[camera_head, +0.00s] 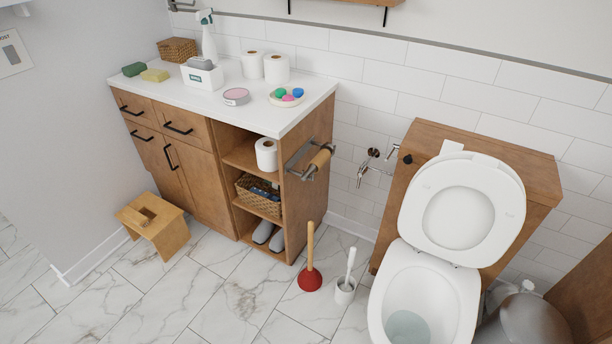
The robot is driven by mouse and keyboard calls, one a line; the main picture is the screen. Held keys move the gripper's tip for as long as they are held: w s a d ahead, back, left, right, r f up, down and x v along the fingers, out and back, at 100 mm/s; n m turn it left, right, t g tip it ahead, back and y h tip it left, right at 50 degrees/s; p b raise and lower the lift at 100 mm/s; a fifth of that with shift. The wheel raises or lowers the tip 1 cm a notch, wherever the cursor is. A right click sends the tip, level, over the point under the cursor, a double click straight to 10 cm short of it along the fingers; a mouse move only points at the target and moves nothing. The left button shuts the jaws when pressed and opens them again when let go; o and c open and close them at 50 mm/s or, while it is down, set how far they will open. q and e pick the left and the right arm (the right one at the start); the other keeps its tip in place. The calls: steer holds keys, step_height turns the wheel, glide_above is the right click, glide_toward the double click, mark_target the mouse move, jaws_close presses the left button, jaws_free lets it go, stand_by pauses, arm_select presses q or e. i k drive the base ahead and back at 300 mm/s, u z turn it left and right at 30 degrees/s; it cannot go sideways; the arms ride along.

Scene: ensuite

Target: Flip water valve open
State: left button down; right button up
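In the head view a chrome water valve (366,168) sits on the white tiled wall, between the wooden cabinet and the toilet. A small lever or spout hangs down at its left end, and a thin pipe runs right from it toward the toilet's wooden tank box. Its handle is too small to tell whether the valve is open or shut. Neither of my grippers is in view.
The toilet (425,290) stands right of the valve with its lid up. A red plunger (310,278) and a toilet brush (345,290) stand on the floor below. A paper holder (310,160) juts from the cabinet side. A stool (160,238) stands left; marble floor in front is clear.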

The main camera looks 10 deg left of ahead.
mark_target(362, 170)
steer(key=u, duration=0.3)
steer(key=i, duration=0.75)
steer(key=z, duration=0.75)
steer(key=i, duration=0.7)
steer(key=z, duration=0.8)
